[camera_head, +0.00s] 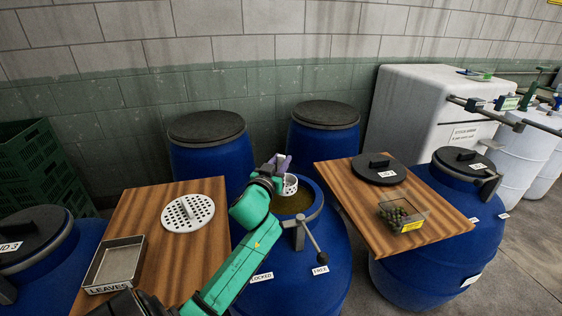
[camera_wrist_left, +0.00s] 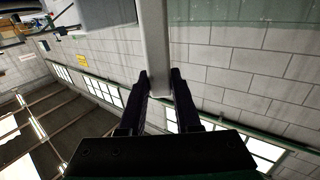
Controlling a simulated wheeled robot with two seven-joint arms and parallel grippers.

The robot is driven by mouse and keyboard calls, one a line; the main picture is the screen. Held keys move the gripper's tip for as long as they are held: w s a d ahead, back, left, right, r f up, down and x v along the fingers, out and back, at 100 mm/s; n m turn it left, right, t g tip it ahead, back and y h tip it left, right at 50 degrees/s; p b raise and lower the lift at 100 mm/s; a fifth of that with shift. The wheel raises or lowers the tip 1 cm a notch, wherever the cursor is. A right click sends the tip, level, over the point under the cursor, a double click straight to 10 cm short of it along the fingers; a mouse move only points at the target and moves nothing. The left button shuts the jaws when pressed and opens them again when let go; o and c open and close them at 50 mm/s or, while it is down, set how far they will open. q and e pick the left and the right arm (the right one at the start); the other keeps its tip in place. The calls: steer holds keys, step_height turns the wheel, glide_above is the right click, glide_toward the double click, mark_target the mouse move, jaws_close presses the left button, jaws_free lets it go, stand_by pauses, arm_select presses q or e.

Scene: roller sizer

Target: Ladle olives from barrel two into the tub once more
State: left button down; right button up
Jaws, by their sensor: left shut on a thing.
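My left gripper (camera_head: 276,166) is over the far side of the open blue barrel (camera_head: 325,262) in the middle. It is shut on a pale grey handle (camera_wrist_left: 153,35), which runs up between the fingers (camera_wrist_left: 160,82) in the left wrist view. The ladle's white perforated bowl (camera_head: 290,185) shows just beside the gripper at the barrel mouth; its contents and exact height are not clear. Murky brownish-green liquid (camera_head: 295,204) shows in the barrel. The clear tub (camera_head: 422,214) with a yellow label holds some olives (camera_head: 393,213) on the right wooden board. My right gripper is not in view.
The left board (camera_head: 200,260) bears a white perforated disc (camera_head: 188,213) and a LEAVES tray (camera_head: 117,265). A black lid (camera_head: 378,169) lies on the right board (camera_head: 345,185). A clamp lever (camera_head: 312,240) sticks out at the open barrel's front. Closed barrels (camera_head: 326,140) stand behind.

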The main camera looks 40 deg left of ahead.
mark_target(282, 156)
arm_select(q)
step_height(282, 156, down, 4)
steer(key=b, duration=0.3)
steer(key=shift+d, duration=0.1)
step_height(282, 156, down, 3)
steer(key=shift+b, duration=1.1)
steer(key=shift+f+b, duration=0.85)
steer(key=shift+f, duration=0.25)
steer(key=shift+w+r, duration=0.1)
step_height(282, 156, up, 4)
steer(key=p, duration=0.3)
steer(key=shift+p, duration=0.4)
step_height(282, 156, up, 9)
steer(key=p, duration=0.9)
steer(key=shift+f, duration=0.3)
